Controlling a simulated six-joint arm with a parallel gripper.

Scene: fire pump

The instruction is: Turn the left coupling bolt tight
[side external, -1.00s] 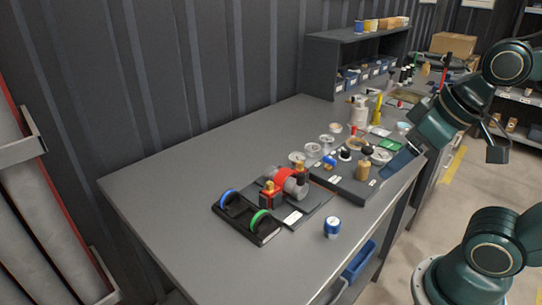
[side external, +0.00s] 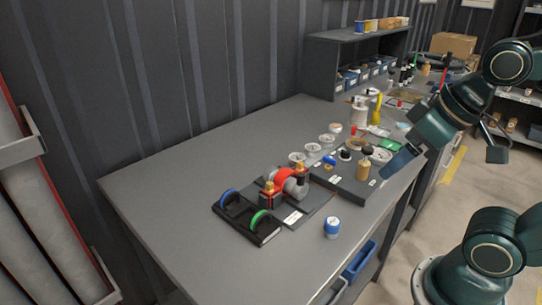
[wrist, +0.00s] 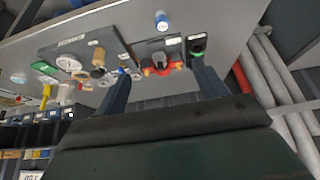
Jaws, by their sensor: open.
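The red and grey pump (side external: 284,181) sits on a dark base plate on the bench. Two small brass-orange bolts stand on it: the left-hand one (side external: 268,187) at the near end and the other (side external: 298,168) at the far end. My gripper (wrist: 160,78) is open and empty, well away from the pump.
A black holder (side external: 245,219) with a blue ring and a green ring stands in front of the pump. A blue and white can (side external: 331,228) stands to its right. A board (side external: 350,186) with a wooden-handled tool and small parts lies behind. The bench's left side is clear.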

